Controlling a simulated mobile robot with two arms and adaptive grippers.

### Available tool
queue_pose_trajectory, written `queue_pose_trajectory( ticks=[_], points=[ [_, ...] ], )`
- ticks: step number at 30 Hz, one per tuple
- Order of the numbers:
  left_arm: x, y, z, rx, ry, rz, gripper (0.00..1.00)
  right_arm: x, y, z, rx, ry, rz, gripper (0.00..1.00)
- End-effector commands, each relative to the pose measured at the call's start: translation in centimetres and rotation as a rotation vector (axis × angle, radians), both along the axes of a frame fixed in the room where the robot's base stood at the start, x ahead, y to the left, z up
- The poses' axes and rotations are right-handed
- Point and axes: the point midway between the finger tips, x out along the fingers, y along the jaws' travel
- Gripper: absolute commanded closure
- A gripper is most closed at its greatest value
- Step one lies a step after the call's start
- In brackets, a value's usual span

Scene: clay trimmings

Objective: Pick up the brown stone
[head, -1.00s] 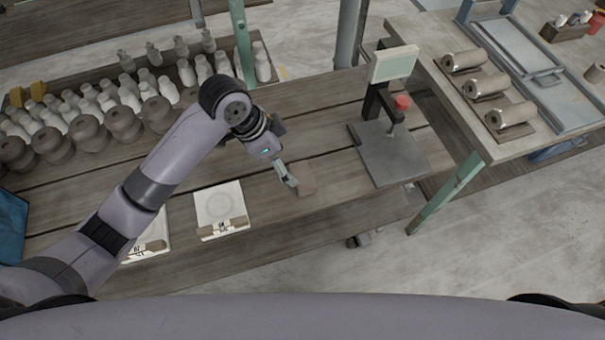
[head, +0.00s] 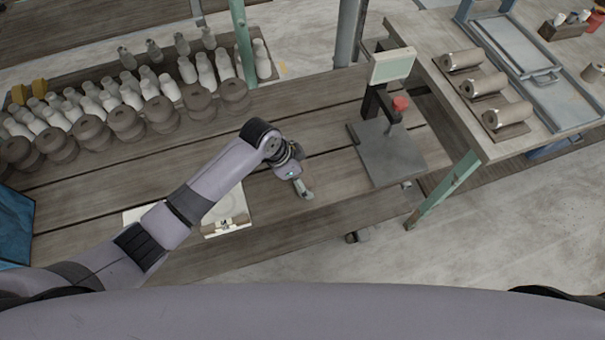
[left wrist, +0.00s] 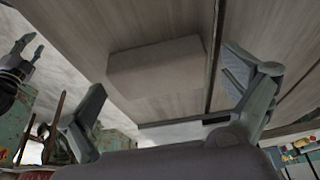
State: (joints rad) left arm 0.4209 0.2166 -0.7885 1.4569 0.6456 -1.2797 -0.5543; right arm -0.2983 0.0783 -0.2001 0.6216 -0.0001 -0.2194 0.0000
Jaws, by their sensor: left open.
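The brown stone is a grey-brown rectangular block lying on the wooden table. In the left wrist view the stone (left wrist: 155,67) lies ahead of and between my spread fingers, with a gap to both. In the head view my left gripper (head: 303,190) is over the front part of the table and hides the stone. My left gripper is open and empty. A second gripper, my right one (left wrist: 28,50), shows small at the left edge of the left wrist view, with its fingers apart; it is out of the head view.
A scale with a grey plate (head: 385,155) stands right of my left gripper. White tiles (head: 232,212) lie to its left, partly under my arm. Several bottles and dark round pieces (head: 125,118) fill the back left. The table's front edge is close.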

Motion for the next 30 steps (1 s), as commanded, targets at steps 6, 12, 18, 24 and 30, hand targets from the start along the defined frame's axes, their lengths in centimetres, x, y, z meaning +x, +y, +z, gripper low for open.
queue_pose_trajectory(
  ticks=[6,12,18,24,30],
  points=[
    [-0.01,-0.01,-0.04,0.0,0.0,0.0,0.04,-0.24,0.0,-0.04,0.0,0.004,0.0,0.65],
    [-0.01,0.0,-0.01,0.0,0.0,0.0,0.17,-0.28,-0.01,-0.05,0.0,0.005,0.0,0.65],
    [0.0,0.01,0.0,0.0,0.0,0.0,0.3,-0.31,-0.03,-0.05,-0.001,0.005,0.0,0.65],
    [0.0,0.01,0.01,0.0,0.0,0.0,0.44,-0.32,-0.04,-0.05,-0.001,0.005,0.0,0.65],
    [0.01,0.02,0.01,0.0,0.0,0.0,0.57,-0.31,-0.05,-0.05,-0.001,0.005,0.0,0.65]
  ],
)
